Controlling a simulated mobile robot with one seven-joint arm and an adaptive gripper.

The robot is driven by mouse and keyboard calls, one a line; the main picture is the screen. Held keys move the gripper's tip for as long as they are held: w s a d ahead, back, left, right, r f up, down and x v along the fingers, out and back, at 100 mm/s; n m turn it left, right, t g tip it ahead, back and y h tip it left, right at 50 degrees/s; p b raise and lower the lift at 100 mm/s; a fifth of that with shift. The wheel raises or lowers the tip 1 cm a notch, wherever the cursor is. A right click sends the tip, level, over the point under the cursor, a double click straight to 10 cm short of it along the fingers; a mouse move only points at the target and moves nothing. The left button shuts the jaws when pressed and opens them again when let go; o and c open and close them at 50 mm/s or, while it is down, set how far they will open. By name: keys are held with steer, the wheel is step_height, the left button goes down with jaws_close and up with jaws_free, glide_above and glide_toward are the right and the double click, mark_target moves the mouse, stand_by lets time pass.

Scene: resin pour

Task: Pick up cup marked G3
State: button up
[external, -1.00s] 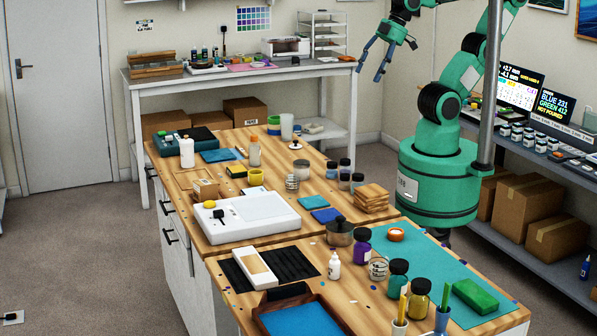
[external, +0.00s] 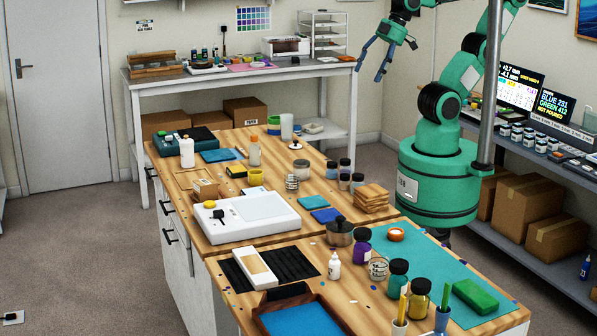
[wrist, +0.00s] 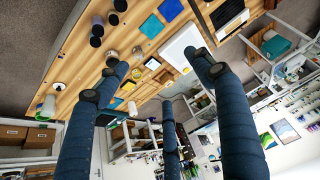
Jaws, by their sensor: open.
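My gripper (external: 385,60) is open and empty, high above the floor behind the worktable in the external view. Its long dark blue fingers also spread across the wrist view (wrist: 160,75), with the worktable beyond them. No G3 mark can be read on any cup. A small clear cup with dark markings (external: 378,269) stands near the teal mat, by a purple jar (external: 362,247). Another clear cup (external: 292,183) stands further back on the wood. My gripper is well apart from both.
The wooden worktable holds a white scale (external: 245,215), stacked wooden coasters (external: 371,198), a lidded dark pot (external: 340,232), several jars, and a teal mat (external: 430,262) with a green block (external: 476,296). A vertical grey pole (external: 489,90) stands beside my arm.

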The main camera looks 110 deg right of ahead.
steer(key=w+d+f+m+g+p, duration=0.1)
steer(key=w+d+f+g, duration=0.1)
steer(key=w+d+f, duration=0.5)
steer(key=w+d+f+m+g+p, duration=0.1)
steer(key=w+d+f+p, duration=0.15)
steer(key=w+f, duration=0.8)
steer(key=w+d+f, duration=0.3)
steer(key=d+f, duration=0.2)
steer(key=f, duration=0.3)
steer(key=shift+w+f+m+g, duration=0.3)
steer(key=shift+f+m+g, duration=0.05)
steer(key=shift+m+g, duration=0.05)
steer(key=shift+d+f, duration=0.1)
glide_above(292, 182)
steer(key=s+d, duration=0.2)
steer(key=d, duration=0.1)
step_height(292, 182, down, 8)
steer(key=shift+a+f+b, duration=0.15)
steer(key=shift+a+b, duration=0.1)
steer(key=shift+b, duration=0.15)
